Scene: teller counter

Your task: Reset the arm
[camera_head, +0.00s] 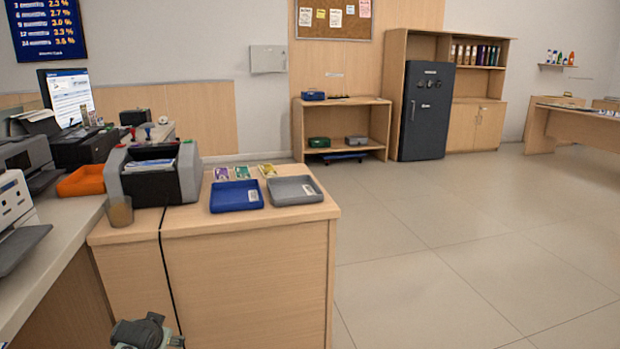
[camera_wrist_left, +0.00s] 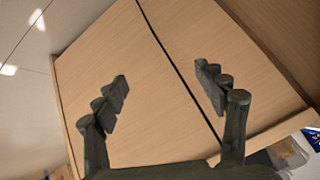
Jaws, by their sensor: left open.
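My left gripper (camera_wrist_left: 163,82) shows in the left wrist view with its two dark fingers wide apart and nothing between them. Behind the fingers is the plain wooden front panel of the counter (camera_wrist_left: 160,40), with a black cable (camera_wrist_left: 172,48) running down it. In the head view, part of my left arm shows at the bottom edge, low in front of the wooden counter (camera_head: 250,280); its fingers cannot be made out there. My right gripper is in neither view.
On the counter stand a grey cash machine (camera_head: 152,178), a cup (camera_head: 119,211), a blue tray (camera_head: 236,196), a grey tray (camera_head: 295,190) and several banknotes. An orange tray (camera_head: 83,181) lies on the left desk. Open floor (camera_head: 450,240) lies to the right.

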